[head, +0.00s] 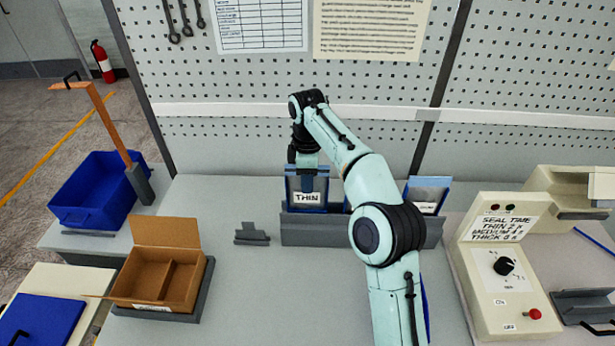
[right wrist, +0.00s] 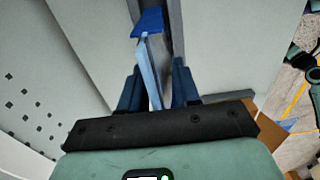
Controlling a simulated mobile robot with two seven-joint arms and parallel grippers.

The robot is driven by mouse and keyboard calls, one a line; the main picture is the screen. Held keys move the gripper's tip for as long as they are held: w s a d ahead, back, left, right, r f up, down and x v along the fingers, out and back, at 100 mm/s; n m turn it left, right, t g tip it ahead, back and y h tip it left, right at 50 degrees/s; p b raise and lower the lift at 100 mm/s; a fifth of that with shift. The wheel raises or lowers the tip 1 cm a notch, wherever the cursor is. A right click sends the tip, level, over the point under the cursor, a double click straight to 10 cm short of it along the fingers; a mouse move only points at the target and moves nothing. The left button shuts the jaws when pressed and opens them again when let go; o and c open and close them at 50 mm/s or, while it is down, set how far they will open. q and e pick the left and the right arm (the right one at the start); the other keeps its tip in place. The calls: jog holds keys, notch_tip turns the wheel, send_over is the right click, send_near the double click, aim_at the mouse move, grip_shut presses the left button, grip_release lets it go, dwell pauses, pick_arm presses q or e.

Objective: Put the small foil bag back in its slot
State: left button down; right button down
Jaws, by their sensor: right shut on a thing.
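The small foil bag (head: 308,183) has blue edges and a white label reading THIN. It stands upright at the left end of the grey slotted rack (head: 315,236), with its lower edge at or behind the rack's front wall. I cannot tell how deep it sits. My right gripper (head: 305,171) points down over it and is shut on its upper part. In the right wrist view the bag (right wrist: 151,72) shows edge-on between the two blue fingers. My right forearm hides the middle of the rack. My left gripper is out of view.
Another blue-edged bag (head: 428,193) stands at the rack's right end. An open cardboard box (head: 152,276) and a small grey holder (head: 251,235) are left. A sealing machine (head: 503,270) stands right.

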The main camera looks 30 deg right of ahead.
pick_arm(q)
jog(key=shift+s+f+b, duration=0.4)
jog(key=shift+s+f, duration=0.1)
pick_arm(e)
jog(key=shift+f, duration=1.4)
jog(key=c, duration=0.7)
grip_release()
jog(key=shift+r, duration=0.1)
jog(key=shift+c, duration=0.2)
jog(key=shift+r, duration=0.1)
jog(key=r+p, duration=0.1)
jog(key=r, duration=0.2)
jog(key=r+p, duration=0.1)
jog(key=r, duration=0.5)
jog(key=shift+w+r+p, duration=0.25)
jog(key=shift+w+p, duration=0.05)
jog(key=shift+p, duration=0.1)
jog(key=shift+w+r, duration=0.1)
jog(key=shift+r, duration=0.35)
jog(key=shift+s+r, duration=0.55)
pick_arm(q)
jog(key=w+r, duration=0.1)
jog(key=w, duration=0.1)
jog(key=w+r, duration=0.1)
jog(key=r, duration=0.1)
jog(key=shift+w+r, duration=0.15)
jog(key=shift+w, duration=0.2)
pick_arm(e)
jog(key=shift+w+r, duration=0.1)
